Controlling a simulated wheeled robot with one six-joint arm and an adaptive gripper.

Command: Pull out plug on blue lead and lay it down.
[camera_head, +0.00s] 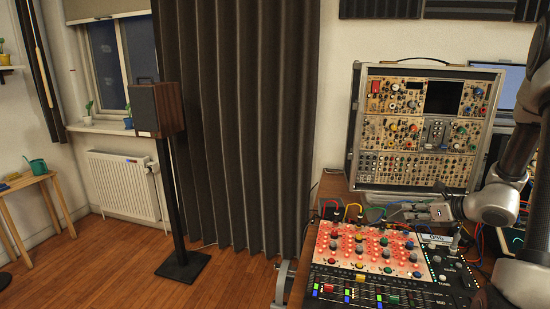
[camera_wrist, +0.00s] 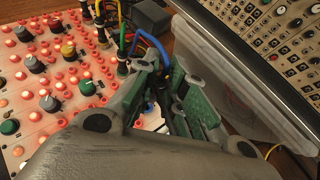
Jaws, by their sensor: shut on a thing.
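The blue lead (camera_wrist: 149,42) arcs in the wrist view and runs down between my fingers. My gripper (camera_wrist: 166,72) is shut on the dark plug (camera_wrist: 168,106) at its end. The plug's lower end is hidden by my fingers and wrist, so I cannot tell whether it sits in a socket. The red-and-white synth panel (camera_wrist: 45,90) lies beside and below my left finger. In the head view my gripper (camera_head: 432,211) is above the back right of that panel (camera_head: 365,250), in front of the tall synth case. The blue lead is not clear there.
Other plugs with yellow and green leads (camera_wrist: 122,50) stand close to my left finger. The upright synth case (camera_head: 425,125) stands close behind my gripper. A mixer with lit faders (camera_head: 375,292) lies in front. Loose cables crowd the table's right side.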

